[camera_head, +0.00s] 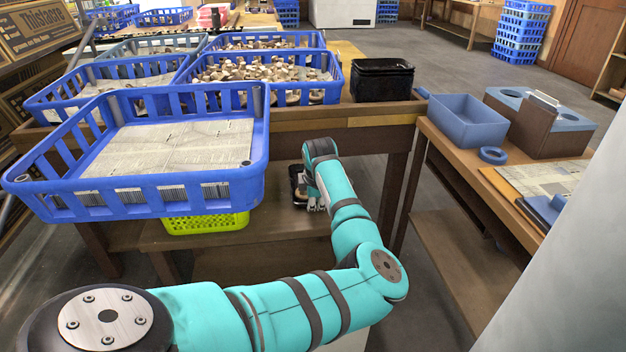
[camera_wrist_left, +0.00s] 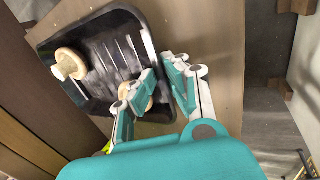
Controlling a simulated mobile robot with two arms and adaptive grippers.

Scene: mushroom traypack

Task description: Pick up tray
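A black tray (camera_wrist_left: 98,50) lies on a wooden shelf below the worktable, with two pale mushrooms (camera_wrist_left: 70,64) in view inside it. A small part of the tray (camera_head: 296,174) shows in the head view beside my left gripper (camera_head: 311,203), which hides the rest. In the left wrist view, my left gripper (camera_wrist_left: 164,74) is at the tray's right rim. One finger is over the tray's inside, partly hiding a mushroom (camera_wrist_left: 137,94); the other is outside the rim. A gap shows between the fingertips, and I see no clear grip. My right gripper is out of view.
A large blue crate (camera_head: 190,200) with a paper lining stands left, above a yellow-green crate (camera_head: 207,223). Blue crates of mushrooms (camera_head: 265,72) and a stack of black trays (camera_head: 382,80) are on the worktable. A side table (camera_head: 470,165) with a blue bin (camera_head: 466,120) stands right.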

